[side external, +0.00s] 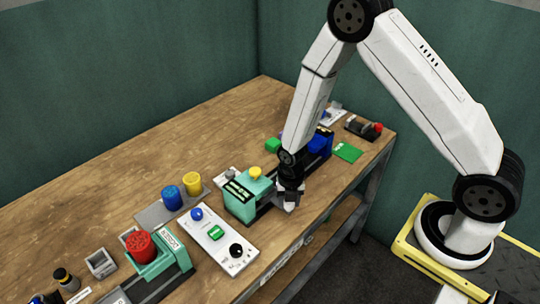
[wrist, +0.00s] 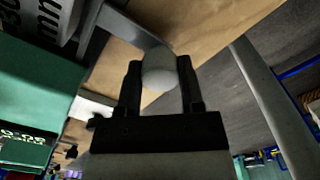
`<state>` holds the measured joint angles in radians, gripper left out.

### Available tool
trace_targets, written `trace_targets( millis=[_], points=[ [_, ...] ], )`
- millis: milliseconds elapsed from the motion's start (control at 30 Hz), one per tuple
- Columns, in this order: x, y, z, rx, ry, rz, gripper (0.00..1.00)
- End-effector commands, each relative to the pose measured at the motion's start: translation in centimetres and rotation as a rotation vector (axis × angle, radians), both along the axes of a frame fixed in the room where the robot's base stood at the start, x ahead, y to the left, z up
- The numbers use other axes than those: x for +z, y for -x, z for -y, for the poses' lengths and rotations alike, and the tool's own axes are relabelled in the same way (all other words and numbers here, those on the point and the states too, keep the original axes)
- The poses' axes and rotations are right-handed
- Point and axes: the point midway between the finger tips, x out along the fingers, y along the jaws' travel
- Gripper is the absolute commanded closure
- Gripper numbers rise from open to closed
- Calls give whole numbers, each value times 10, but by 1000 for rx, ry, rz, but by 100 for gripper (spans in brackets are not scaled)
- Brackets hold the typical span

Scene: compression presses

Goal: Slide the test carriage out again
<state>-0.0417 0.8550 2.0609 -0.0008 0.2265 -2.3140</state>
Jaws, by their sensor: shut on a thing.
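My gripper (side external: 290,199) is low at the front edge of the table, beside the mint-green press (side external: 240,205) with the yellow cap. In the wrist view its two dark fingers are shut on a round grey knob (wrist: 159,69). The knob sits at the end of a grey metal bar (wrist: 130,27) that runs up and left toward the press. The mint-green side of the press (wrist: 35,85) fills the left of the wrist view. The carriage body itself is mostly hidden by my gripper and the press, so I cannot tell how far in it sits.
A white control panel (side external: 222,238) with blue, green and black controls lies left of the press. Another mint press (side external: 165,255) with a red cap stands at the lower left. A blue unit (side external: 320,142) stands behind my gripper. The floor beyond the table's front edge is open.

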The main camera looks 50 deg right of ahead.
Motion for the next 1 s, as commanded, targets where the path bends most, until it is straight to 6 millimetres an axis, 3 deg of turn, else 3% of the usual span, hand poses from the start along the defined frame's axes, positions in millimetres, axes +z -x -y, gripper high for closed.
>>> trace_targets(
  millis=[500, 667, 967, 1000],
  points=[
    [1, -1, 79, -5, 0, 3, 100],
    [1, -1, 90, -2, 1, 4, 100],
    [1, -1, 91, -1, 1, 4, 100],
    [1, -1, 91, -1, 1, 4, 42]
  ],
)
